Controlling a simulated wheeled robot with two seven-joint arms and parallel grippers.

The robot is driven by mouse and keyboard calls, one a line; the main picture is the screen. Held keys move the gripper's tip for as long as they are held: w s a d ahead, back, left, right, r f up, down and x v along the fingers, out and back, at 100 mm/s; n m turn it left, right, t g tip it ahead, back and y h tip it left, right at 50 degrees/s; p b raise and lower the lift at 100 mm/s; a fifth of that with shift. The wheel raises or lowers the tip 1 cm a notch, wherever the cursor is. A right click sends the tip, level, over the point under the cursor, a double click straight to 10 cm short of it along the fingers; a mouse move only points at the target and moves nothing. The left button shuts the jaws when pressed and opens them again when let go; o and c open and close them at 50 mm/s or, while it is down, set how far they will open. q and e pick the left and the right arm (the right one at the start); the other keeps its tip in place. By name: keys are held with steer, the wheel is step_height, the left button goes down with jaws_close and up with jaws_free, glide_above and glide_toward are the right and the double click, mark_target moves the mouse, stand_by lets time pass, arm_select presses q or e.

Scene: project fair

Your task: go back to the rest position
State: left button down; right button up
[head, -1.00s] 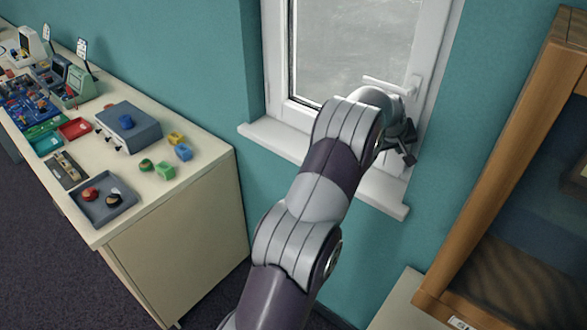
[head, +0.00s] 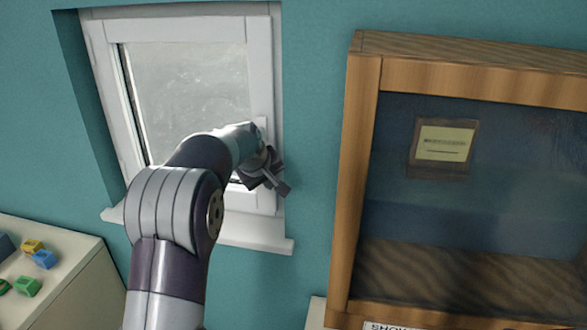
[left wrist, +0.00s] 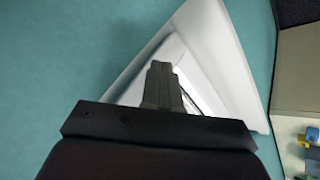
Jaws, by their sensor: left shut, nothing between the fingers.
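My left arm reaches up from the bottom of the head view. Its gripper (head: 277,181) is in front of the lower right part of the white window frame (head: 264,60). In the left wrist view the two dark fingers (left wrist: 161,85) are together, with nothing between them. The wrist view also shows a white corner of the window (left wrist: 235,65) beyond the fingers. The window handle is mostly hidden behind my wrist in the head view. My right gripper is in neither view.
A wooden display case (head: 363,180) with a dark glass front stands to the right. A table (head: 85,275) with small coloured blocks is at the lower left; it also shows in the wrist view (left wrist: 295,75). The white sill (head: 255,237) juts out below the window. Teal wall lies between window and case.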

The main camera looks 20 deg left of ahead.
arm_select(q)
steer(key=s+d+f+m+g, duration=0.2)
steer(key=s+f+m+g, duration=0.15)
steer(key=s+f, duration=0.6)
steer(key=s+d+f+m, duration=0.2)
steer(key=s, duration=0.5)
steer(key=s+d+f+m+g+b, duration=0.1)
steer(key=s+d+f+m, duration=0.1)
steer(key=s, duration=0.6)
steer(key=s+d+f+m+g, duration=0.1)
steer(key=s+d+f+m, duration=0.1)
steer(key=s+d, duration=0.2)
steer(key=s, duration=0.3)
steer(key=shift+s+f, duration=0.2)
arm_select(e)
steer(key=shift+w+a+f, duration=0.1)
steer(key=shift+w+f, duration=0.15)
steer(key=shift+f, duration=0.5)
arm_select(q)
steer(key=shift+s, duration=0.15)
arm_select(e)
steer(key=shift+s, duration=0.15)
